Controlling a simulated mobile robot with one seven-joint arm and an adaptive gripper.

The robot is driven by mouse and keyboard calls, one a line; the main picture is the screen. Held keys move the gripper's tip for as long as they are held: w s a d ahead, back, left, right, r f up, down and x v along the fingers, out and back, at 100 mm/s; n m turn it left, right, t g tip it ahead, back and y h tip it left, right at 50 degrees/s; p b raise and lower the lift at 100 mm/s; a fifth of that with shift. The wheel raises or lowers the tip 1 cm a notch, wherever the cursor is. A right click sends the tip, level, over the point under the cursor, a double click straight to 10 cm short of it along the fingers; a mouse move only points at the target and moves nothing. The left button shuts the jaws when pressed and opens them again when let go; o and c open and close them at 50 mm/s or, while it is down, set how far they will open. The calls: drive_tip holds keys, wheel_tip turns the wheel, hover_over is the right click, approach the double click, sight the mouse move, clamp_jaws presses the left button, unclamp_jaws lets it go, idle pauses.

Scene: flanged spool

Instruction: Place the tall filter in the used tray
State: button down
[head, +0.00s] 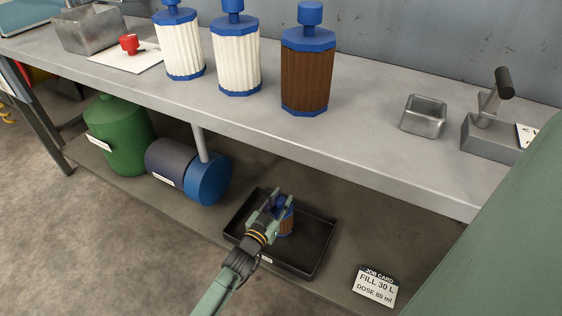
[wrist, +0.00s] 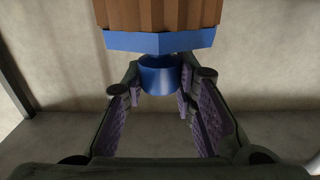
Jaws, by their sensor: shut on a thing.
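A filter with brown pleats and blue ends (head: 286,222) shows at my gripper (head: 279,200), over the black tray (head: 313,262) on the lower shelf. I cannot tell whether it touches the tray floor. My gripper is shut on this filter by its blue knob. In the wrist view the brown body (wrist: 158,14), the blue end plate (wrist: 160,41) and the knob (wrist: 160,78) show between the fingers (wrist: 160,110). My gripper partly hides the filter in the head view. Another brown filter (head: 307,80) stands upright on the bench.
A job card (head: 376,286) is at right. The bench edge overhangs the shelf.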

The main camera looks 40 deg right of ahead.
wheel_tip(320, 180, down, 2)
drive_tip(key=shift+f, duration=0.25)
drive_tip(key=c, duration=1.3)
unclamp_jaws()
drive_tip(key=shift+f, duration=0.1)
drive_tip(key=shift+a, duration=0.1)
drive_tip(key=v, duration=1.1)
drive_tip(key=shift+s+a+p, duration=0.2)
drive_tip(key=shift+a+p, duration=0.15)
